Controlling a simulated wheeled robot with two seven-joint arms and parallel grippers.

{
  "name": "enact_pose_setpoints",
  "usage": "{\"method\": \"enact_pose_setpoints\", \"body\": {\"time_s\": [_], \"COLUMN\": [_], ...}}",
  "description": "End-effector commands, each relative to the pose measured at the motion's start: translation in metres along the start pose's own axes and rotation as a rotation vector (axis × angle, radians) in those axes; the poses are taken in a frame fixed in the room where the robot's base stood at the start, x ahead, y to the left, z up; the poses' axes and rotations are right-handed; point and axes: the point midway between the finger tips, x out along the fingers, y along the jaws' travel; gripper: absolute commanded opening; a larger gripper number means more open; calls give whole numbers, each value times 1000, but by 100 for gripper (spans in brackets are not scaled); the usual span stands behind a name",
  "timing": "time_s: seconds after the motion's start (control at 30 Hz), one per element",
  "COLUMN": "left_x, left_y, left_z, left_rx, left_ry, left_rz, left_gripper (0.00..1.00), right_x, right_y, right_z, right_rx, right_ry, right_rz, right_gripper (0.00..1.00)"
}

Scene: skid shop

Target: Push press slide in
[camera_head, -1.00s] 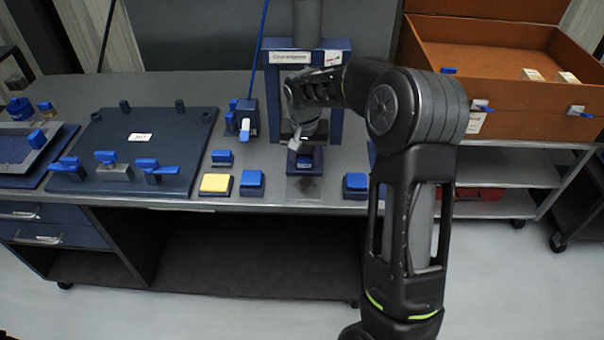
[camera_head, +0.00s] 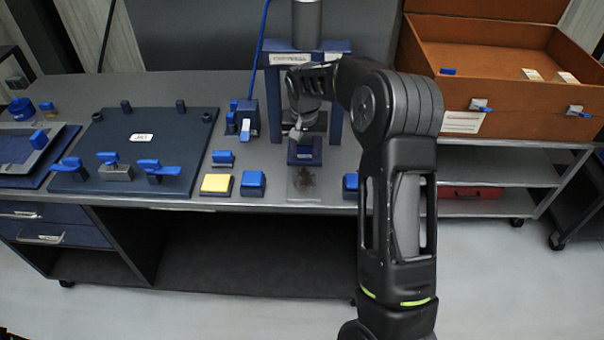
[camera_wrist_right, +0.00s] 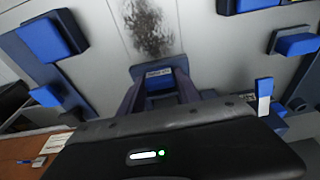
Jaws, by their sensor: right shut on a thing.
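The blue press (camera_head: 332,118) stands at the back of the bench, with its frame partly hidden behind my right arm. The press slide (camera_head: 304,156), a dark blue labelled block, is low between the uprights. A bare strip with a dark smudge lies in front of it. My right gripper (camera_head: 297,133) is at the slide, its fingers pointing down. In the right wrist view, the slide (camera_wrist_right: 159,73) shows between the two fingers of my right gripper (camera_wrist_right: 160,90), which is shut on it. The exact contact is partly hidden. My left gripper is not in view.
A yellow button (camera_head: 216,183) and blue buttons line the bench front. A dark blue plate with clamps (camera_head: 120,135) lies at left. A blue switch box (camera_head: 243,118) stands left of the press. A brown open crate (camera_head: 540,110) is at right.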

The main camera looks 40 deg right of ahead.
Motion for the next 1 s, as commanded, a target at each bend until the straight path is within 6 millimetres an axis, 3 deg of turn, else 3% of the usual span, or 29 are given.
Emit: {"method": "enact_pose_setpoints", "body": {"time_s": [0.57,1.0], "left_x": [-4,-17], "left_y": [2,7], "left_z": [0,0], "left_rx": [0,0], "left_ry": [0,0], "left_rz": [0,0], "left_gripper": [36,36], "right_x": [1,6], "right_y": [0,0], "right_z": [-10,-40], "right_rx": [0,1], "right_ry": [1,1], "right_rz": [0,0], "right_gripper": [11,11]}}
